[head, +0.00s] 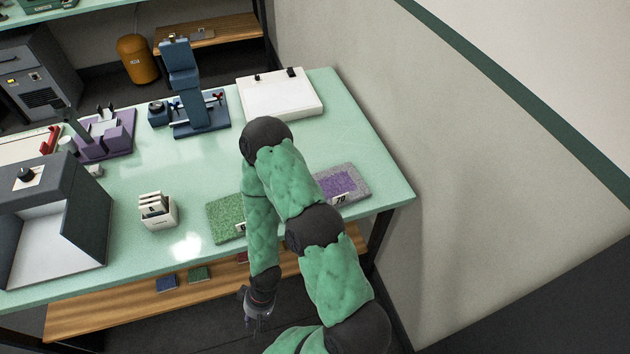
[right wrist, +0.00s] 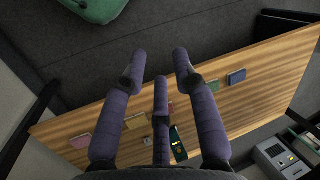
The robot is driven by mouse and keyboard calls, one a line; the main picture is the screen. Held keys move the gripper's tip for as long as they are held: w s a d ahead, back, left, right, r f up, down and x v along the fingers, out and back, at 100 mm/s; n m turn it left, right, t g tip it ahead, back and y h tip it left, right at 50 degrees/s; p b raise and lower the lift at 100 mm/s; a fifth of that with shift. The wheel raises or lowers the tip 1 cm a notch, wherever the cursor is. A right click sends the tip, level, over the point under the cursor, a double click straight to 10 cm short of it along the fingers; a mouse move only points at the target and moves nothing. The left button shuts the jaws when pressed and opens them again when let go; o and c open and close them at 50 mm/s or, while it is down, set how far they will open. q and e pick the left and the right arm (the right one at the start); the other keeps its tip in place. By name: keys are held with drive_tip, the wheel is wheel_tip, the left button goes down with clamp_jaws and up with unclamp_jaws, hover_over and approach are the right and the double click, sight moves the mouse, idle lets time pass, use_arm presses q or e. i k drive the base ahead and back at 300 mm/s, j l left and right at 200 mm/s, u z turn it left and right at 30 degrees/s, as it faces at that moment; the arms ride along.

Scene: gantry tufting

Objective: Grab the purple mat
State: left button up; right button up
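The purple mat (head: 342,182) lies flat near the right front corner of the pale green table (head: 375,178). It has a grey speckled border, a purple middle and a small number tag at its front edge. My right arm covers its left part. My right gripper (head: 258,312) hangs low in front of the table edge, to the left of the mat and apart from it. In the right wrist view its purple fingers (right wrist: 158,66) are spread with nothing between them. The mat does not show in that view. My left gripper is not in view.
A green mat (head: 225,218) lies left of my arm, partly hidden. A white box (head: 280,98) and a blue stand (head: 185,85) are behind. A wooden shelf (head: 105,307) with several small coloured pieces runs under the table. A wall (head: 470,190) rises on the right.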

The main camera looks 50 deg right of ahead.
sight(341, 185)
drive_tip(key=i+z, duration=0.15)
drive_tip(key=z, duration=1.25)
